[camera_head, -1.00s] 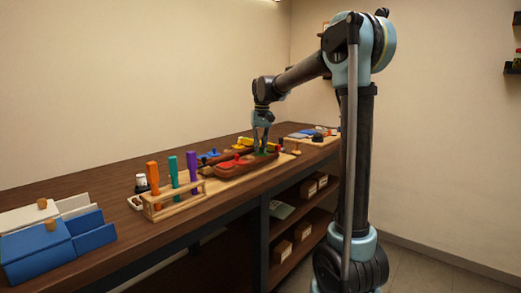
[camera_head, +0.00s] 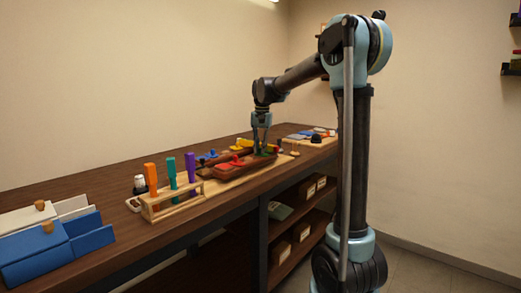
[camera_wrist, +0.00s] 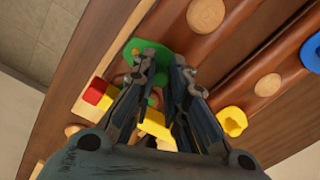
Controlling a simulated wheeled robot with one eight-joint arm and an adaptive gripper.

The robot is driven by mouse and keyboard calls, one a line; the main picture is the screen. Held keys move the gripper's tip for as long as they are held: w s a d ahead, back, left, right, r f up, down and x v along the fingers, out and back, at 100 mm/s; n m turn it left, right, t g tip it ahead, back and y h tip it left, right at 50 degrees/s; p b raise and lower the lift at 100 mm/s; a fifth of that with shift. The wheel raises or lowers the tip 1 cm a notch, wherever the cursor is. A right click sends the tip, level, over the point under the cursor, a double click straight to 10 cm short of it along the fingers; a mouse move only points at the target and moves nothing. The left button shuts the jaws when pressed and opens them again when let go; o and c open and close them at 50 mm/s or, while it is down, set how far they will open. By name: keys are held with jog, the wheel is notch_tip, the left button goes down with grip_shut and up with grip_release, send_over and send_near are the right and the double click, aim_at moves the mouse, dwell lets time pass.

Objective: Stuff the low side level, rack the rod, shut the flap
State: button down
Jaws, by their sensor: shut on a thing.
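My gripper (camera_head: 261,147) points down over a brown, leather-like long piece (camera_head: 250,166) on the bench. In the wrist view my gripper (camera_wrist: 160,68) is shut on a green piece (camera_wrist: 148,50), whose flat part shows just beyond the fingertips. The fingers hide much of it, and I cannot tell whether it touches the brown surface. A red piece (camera_head: 237,160) lies on the brown piece to the left. Upright orange (camera_head: 152,178), teal (camera_head: 172,172) and purple (camera_head: 191,166) rods stand in a wooden rack (camera_head: 172,211). Blue (camera_head: 40,254) and white (camera_head: 33,220) slanted boxes have wooden knobs.
The wrist view shows a blue piece (camera_wrist: 312,52), a yellow piece (camera_wrist: 232,121), a yellow bar (camera_wrist: 156,124) and a red block (camera_wrist: 97,92) near the gripper. Small boxes fill shelves below the bench.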

jog(key=c, duration=1.6)
grip_release()
jog(key=shift+o, duration=0.2)
jog(key=shift+r, duration=0.1)
notch_tip(320, 180, up, 12)
jog(key=shift+d, duration=0.35)
